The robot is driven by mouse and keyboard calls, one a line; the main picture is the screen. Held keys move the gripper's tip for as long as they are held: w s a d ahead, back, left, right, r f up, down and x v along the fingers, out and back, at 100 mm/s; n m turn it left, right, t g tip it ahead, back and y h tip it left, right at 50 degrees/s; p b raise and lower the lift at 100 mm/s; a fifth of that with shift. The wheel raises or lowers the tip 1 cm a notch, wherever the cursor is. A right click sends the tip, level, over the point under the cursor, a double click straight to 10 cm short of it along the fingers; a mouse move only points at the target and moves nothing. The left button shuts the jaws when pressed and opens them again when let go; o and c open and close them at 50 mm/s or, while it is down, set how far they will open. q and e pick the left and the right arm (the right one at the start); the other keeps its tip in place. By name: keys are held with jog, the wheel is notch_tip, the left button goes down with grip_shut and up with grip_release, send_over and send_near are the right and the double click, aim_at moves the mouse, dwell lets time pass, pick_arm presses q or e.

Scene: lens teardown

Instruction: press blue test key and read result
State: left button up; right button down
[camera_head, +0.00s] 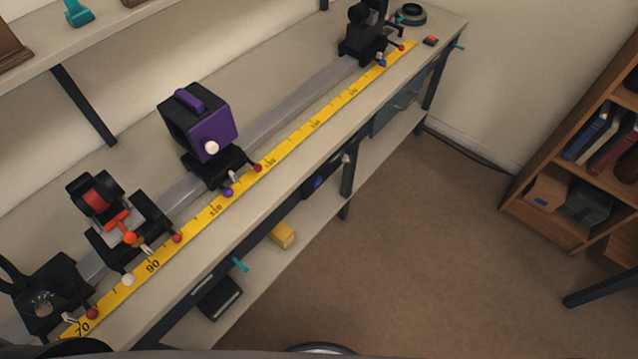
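A long bench (420,65) runs from lower left to upper right with a rail and a yellow ruler (333,105) along it. A small dark box under its front edge carries a blue patch (318,182); I cannot tell whether this is the blue test key. A small blue knob (381,63) is on the far black carriage. A small dark unit with an orange-red top (430,40) lies near the bench's far end. No result display can be read. Neither of my grippers is in view.
On the rail stand a purple-and-black box (213,125), a black mount with a red-orange part (100,205) and a black holder (45,295). A yellow block (281,235) sits on the lower shelf. A bookcase (545,200) stands right; the floor between is clear.

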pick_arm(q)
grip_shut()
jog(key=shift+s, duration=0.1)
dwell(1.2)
